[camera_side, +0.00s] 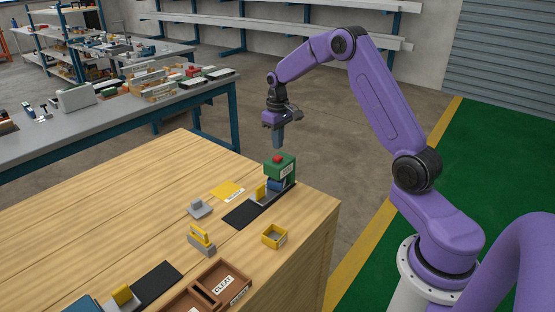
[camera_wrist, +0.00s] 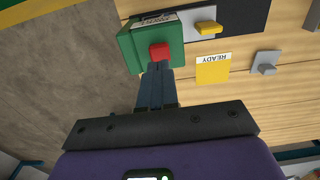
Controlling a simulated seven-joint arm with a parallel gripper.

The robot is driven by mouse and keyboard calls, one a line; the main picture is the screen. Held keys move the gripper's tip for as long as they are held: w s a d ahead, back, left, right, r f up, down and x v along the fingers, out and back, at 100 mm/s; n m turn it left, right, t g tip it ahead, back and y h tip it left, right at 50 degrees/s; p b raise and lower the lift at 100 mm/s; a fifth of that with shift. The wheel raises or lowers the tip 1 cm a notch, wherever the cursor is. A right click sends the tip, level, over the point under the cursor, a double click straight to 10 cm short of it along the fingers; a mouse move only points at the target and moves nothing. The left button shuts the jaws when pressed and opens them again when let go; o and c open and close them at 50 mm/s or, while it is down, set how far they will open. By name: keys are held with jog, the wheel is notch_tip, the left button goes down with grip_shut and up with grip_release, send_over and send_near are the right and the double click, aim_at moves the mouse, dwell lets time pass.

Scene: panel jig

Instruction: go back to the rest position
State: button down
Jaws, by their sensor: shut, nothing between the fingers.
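My gripper (camera_side: 278,146) hangs pointing down just above a green box with a red button (camera_side: 277,158) on top, at the far right corner of the wooden bench. Its fingers are together and empty. In the side view a small gap shows between the fingertips and the button. In the wrist view the shut fingers (camera_wrist: 156,68) end beside the red button (camera_wrist: 159,51) on the green box (camera_wrist: 135,50); I cannot tell the height from there.
On the wooden bench (camera_side: 120,200) are a yellow READY plate (camera_side: 226,190), grey bracket (camera_side: 199,209), yellow-handled piece (camera_side: 201,239), small yellow box (camera_side: 274,236) and brown CLEAT tray (camera_side: 191,293). A yellow tab stands beside the green box. Air above the bench is clear.

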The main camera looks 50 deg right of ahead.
jog(key=s+a+r+n, duration=0.3)
jog(key=s+a, duration=0.3)
jog(key=a, duration=0.4)
jog(key=s+a+r+n, duration=0.35)
jog(key=s+a, duration=0.35)
jog(key=a, duration=0.3)
jog(key=s+a+r+n, duration=0.1)
jog(key=s+n, duration=0.5)
jog(key=s, duration=1.8)
jog(key=shift+s+a, duration=0.35)
jog(key=shift+a, duration=0.35)
